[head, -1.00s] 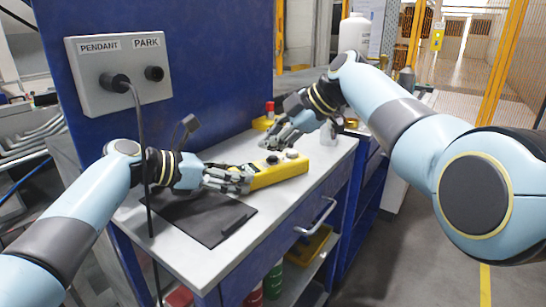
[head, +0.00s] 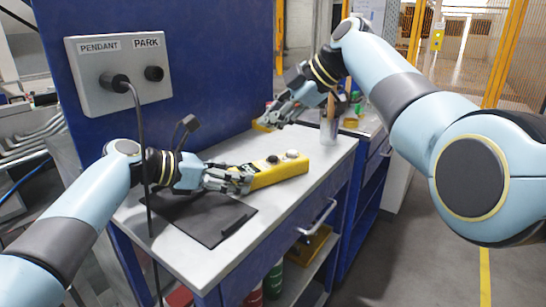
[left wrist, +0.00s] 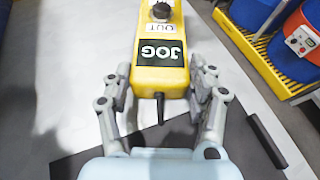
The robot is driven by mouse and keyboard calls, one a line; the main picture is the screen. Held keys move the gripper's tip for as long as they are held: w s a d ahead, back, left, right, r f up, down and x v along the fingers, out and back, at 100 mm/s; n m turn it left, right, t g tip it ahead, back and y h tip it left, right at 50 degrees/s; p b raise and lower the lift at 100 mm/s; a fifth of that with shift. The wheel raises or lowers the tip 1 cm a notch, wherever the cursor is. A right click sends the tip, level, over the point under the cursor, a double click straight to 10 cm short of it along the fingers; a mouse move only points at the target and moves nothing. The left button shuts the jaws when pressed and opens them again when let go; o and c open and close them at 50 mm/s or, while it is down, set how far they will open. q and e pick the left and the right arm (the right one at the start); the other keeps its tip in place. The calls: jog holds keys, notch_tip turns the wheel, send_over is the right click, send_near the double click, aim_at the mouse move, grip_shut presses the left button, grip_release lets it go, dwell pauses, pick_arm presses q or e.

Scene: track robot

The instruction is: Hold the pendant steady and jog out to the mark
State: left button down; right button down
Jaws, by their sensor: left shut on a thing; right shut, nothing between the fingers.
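The yellow pendant (head: 280,173) lies on the white bench top, with a dark button and a light knob on its upper face. In the left wrist view the pendant (left wrist: 160,75) shows a black JOG label, an OUT label and a dark knob. My left gripper (head: 245,181) is shut on the pendant's near end, one finger on each side; it also shows in the left wrist view (left wrist: 160,90). My right gripper (head: 268,122) is shut and empty, raised above the back of the bench, apart from the pendant. No mark can be made out.
A grey box (head: 118,72) labelled PENDANT and PARK is on the blue panel, with a cable hanging from its left socket. A dark mat (head: 205,222) lies on the bench (head: 190,262). A clear container (head: 328,128) stands at the bench's far right corner.

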dwell(0.4)
pick_arm(q)
jog(key=shift+c, duration=1.5)
grip_release()
